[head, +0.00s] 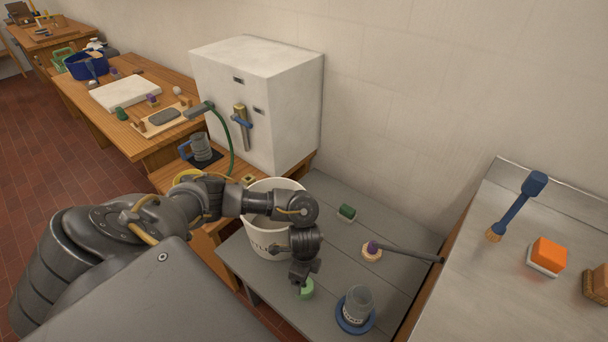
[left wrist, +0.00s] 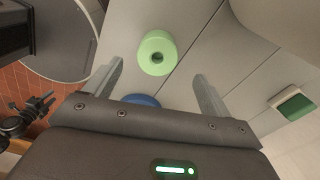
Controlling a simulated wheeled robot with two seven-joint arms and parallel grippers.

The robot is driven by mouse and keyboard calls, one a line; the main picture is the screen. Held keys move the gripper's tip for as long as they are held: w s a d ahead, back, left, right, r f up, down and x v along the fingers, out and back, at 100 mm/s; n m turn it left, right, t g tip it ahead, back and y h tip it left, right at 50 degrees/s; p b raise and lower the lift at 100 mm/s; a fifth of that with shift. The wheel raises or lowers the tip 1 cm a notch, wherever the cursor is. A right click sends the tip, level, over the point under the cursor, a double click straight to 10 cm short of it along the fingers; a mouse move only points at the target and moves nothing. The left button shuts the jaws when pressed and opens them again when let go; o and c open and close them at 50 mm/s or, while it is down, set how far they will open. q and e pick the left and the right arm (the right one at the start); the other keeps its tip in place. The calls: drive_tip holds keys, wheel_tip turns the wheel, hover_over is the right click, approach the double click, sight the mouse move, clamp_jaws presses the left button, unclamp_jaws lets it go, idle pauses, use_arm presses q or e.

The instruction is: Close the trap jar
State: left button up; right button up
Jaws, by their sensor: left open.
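The trap jar (head: 356,302), a clear grey jar with a partly readable label, stands upright on a round blue base (head: 353,325) at the front of the grey table. Its top looks open. A light green round stopper (head: 306,289) sits on the table left of the jar; it also shows in the left wrist view (left wrist: 158,50) with a small hole in its face. My left gripper (head: 302,277) is above the stopper, pointing down. In the left wrist view its fingers are open and apart, with the stopper beyond and between the tips. A blue edge (left wrist: 142,100) is partly hidden by my gripper body.
A white bucket (head: 262,238) stands close behind my left forearm. A metal counter (head: 500,275) borders the right.

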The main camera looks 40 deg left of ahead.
use_arm(q)
drive_tip(key=shift+f, duration=0.8)
drive_tip(key=shift+s, duration=0.1)
wheel_tip(320, 180, down, 5)
drive_tip(key=shift+s+f+b, duration=0.1)
drive_tip(key=shift+b, duration=0.55)
drive_tip(key=shift+c, duration=0.3)
drive_tip(key=c, duration=1)
